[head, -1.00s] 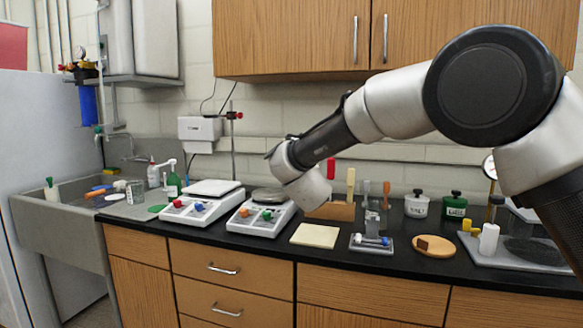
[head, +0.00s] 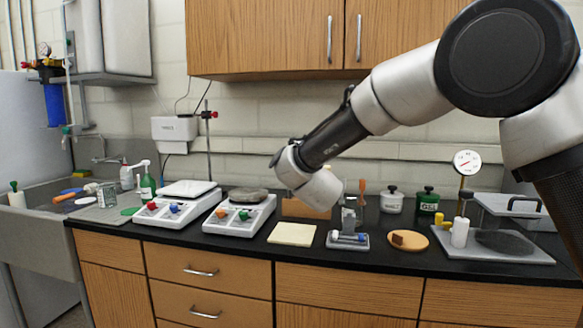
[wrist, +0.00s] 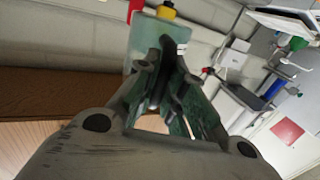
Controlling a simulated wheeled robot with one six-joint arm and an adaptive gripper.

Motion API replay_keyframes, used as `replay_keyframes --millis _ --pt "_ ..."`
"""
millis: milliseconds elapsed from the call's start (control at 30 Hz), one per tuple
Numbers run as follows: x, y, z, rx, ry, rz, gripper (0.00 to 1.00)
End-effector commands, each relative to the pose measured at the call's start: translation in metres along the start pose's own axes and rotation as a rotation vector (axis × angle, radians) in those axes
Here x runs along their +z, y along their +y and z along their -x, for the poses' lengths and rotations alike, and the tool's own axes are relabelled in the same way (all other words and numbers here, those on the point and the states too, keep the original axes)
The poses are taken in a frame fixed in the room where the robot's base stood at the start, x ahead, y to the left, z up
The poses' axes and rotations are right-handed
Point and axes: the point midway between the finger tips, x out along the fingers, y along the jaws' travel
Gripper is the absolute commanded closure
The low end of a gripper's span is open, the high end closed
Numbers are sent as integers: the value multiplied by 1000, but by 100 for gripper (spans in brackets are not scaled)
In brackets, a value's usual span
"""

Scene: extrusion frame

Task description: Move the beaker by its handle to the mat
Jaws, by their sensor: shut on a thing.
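My gripper (wrist: 165,60) is in the middle of the wrist view, its fingers converging on a pale, greenish, see-through thing at their tips, which I take to be the beaker (wrist: 150,48). Its handle cannot be made out behind the fingers. In the head view my gripper (head: 328,195) hangs above the black counter, and its fingertips and load are hidden behind its own body. A pale yellow square mat (head: 292,234) lies flat and bare on the counter, below and left of the gripper.
Two balances (head: 240,215) stand left of the mat. A small metal tray (head: 347,240) and a round wooden board (head: 408,240) lie to its right. A glass vessel (head: 107,196) stands by the sink, near a green disc (head: 130,211). Wall cabinets (head: 270,35) hang above.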

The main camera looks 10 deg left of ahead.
Motion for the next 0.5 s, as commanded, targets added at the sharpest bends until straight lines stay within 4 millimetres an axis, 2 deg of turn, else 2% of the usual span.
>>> replay_keyframes --millis 500 --pt "0 36 13 1 -1 -1 100"
